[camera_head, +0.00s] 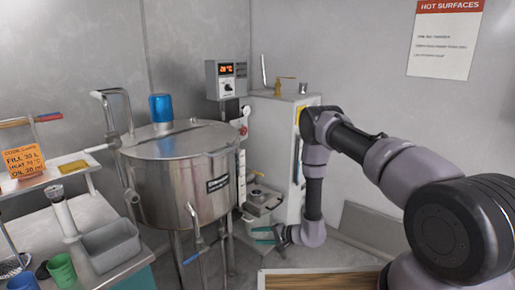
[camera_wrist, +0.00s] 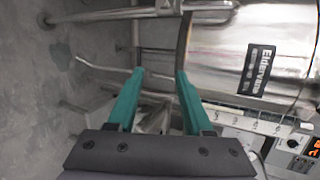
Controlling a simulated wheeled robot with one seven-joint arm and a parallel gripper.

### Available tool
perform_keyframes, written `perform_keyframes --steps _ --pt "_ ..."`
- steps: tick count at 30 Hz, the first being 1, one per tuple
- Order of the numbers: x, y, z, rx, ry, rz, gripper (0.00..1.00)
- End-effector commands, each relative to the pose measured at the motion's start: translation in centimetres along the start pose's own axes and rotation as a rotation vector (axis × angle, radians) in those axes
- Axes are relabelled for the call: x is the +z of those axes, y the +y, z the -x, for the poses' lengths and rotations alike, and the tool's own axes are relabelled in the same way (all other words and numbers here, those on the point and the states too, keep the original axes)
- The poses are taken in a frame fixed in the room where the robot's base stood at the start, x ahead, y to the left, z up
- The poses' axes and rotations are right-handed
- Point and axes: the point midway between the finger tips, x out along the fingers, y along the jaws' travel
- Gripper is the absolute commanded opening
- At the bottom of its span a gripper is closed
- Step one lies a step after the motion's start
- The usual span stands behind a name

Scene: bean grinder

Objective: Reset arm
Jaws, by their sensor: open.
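My arm reaches down from the right in the head view, and my gripper (camera_head: 258,235) is low beside the white cabinet (camera_head: 280,130). Its two teal fingers point left, toward the legs of the steel tank (camera_head: 185,180). In the wrist view my gripper (camera_wrist: 160,74) is open, with a gap between the fingertips and nothing held. The tank's side with its dark label (camera_wrist: 257,70) shows at the right of that view, turned sideways. A white bucket (camera_head: 257,226) stands close behind the fingers; I cannot tell whether they touch it.
A small metal unit (camera_head: 262,200) sits just above the gripper. A wooden-topped surface (camera_head: 320,281) lies at the bottom. A side table with a grey bin (camera_head: 110,245) and a green cup (camera_head: 62,270) is at left. A control box (camera_head: 227,80) hangs behind the tank.

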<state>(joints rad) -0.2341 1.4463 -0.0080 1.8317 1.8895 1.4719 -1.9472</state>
Motion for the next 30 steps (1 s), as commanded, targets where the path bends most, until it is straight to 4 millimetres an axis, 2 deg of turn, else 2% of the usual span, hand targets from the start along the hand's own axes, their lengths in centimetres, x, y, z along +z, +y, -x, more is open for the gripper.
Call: perform_keyframes --steps 1,6,8,12,15,18,22,25,30 --pt "-0.3 -3.3 0.4 -0.018 -0.027 0.007 0.51" --pt "0.4 -13.8 3.2 -0.04 -0.156 0.018 0.51" --pt "0.9 -17.1 4.5 -0.036 -0.199 0.026 0.51" --pt "2.5 -23.9 8.5 -0.006 -0.282 0.058 0.51" --pt "3.9 -28.0 11.7 0.032 -0.327 0.089 0.51" --pt "5.3 -31.4 15.2 0.08 -0.356 0.121 0.51" --pt "7.4 -34.9 20.0 0.156 -0.371 0.172 0.51" --pt "8.9 -36.9 23.9 0.221 -0.361 0.211 0.51" --pt "11.4 -39.0 30.4 0.339 -0.305 0.281 0.51"
